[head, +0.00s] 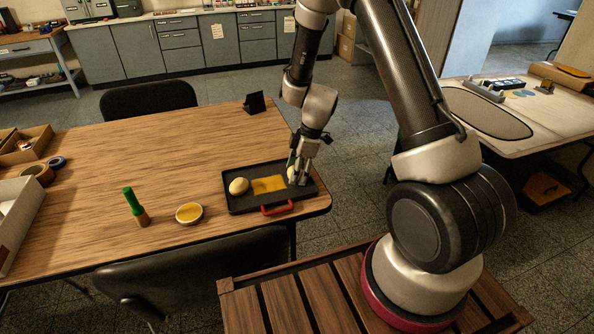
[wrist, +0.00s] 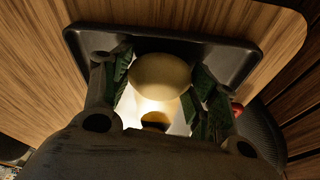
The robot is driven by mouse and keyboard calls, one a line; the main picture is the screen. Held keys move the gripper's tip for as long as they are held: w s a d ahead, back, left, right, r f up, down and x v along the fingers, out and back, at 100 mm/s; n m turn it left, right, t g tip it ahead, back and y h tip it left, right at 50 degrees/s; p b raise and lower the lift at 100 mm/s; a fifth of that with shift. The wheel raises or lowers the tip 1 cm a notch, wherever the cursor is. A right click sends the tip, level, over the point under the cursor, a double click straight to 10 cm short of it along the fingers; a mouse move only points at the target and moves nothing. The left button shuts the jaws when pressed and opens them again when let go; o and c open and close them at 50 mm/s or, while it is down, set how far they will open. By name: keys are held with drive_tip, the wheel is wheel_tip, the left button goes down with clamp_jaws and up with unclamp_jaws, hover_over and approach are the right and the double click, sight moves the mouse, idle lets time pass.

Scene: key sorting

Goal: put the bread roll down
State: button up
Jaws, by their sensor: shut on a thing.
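A pale round bread roll (wrist: 160,77) sits between the two green-padded fingers of my gripper (wrist: 160,98) in the wrist view. My gripper (head: 300,178) is shut on it at the right end of the dark tray (head: 240,207) in the head view. There the held roll (head: 292,174) is mostly hidden by the fingers. I cannot tell whether it touches the tray floor. A second pale roll (head: 238,186) lies at the left end of the tray.
A black stand (head: 254,103) is behind.

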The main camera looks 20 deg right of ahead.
drive_tip(key=shift+f, duration=0.15)
drive_tip(key=o, duration=1)
drive_tip(key=s+d+r+m, duration=0.2)
drive_tip(key=s+r, duration=0.1)
drive_tip(key=r, duration=0.6)
drive_tip(key=s+d+r+m+t+h, duration=0.1)
drive_tip(key=s+d+r+m, duration=0.15)
drive_tip(key=r, duration=0.65)
drive_tip(key=s+d+r+m, duration=0.15)
drive_tip(key=s+r, duration=0.25)
drive_tip(key=r, duration=0.5)
drive_tip(key=s+d+r+m+t, duration=0.1)
drive_tip(key=s+d+r+m, duration=0.1)
drive_tip(key=s, duration=0.3)
drive_tip(key=s+d+r+m+h, duration=0.1)
drive_tip(key=s+d+r+m, duration=0.1)
drive_tip(key=s, duration=0.4)
drive_tip(key=s+d+r+m+t+h, duration=0.1)
drive_tip(key=s+d+r+m, duration=0.1)
drive_tip(key=s+m, duration=0.3)
drive_tip(key=shift+s+d+r+m+t, duration=0.15)
drive_tip(key=shift+s+d+r, duration=0.1)
drive_tip(key=shift+r, duration=0.15)
drive_tip(key=shift+s+d+r+m+t, duration=0.15)
drive_tip(key=shift+s+r, duration=0.1)
drive_tip(key=shift+r, duration=0.15)
